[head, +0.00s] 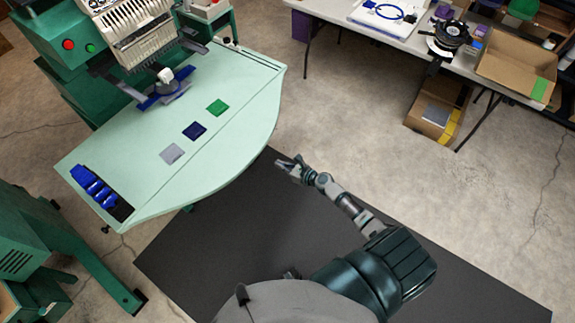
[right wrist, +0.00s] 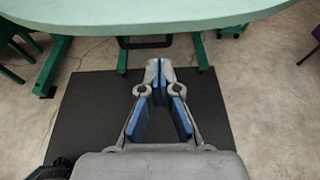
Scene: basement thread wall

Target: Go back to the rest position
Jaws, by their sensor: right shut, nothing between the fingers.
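My right gripper (head: 284,164) is shut and empty. It hangs over the dark floor mat, just off the curved edge of the mint-green machine table (head: 232,128). In the right wrist view the gripper (right wrist: 158,66) has its fingertips together, with the table's rim (right wrist: 160,25) ahead of it. My left gripper is not in view.
On the table lie a green patch (head: 217,107), a navy patch (head: 194,131), a grey patch (head: 172,154) and blue spools (head: 93,186). A green embroidery machine (head: 75,45) stands behind. A white table (head: 410,45) with a cardboard box (head: 515,68) is at the back right. Floor between is clear.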

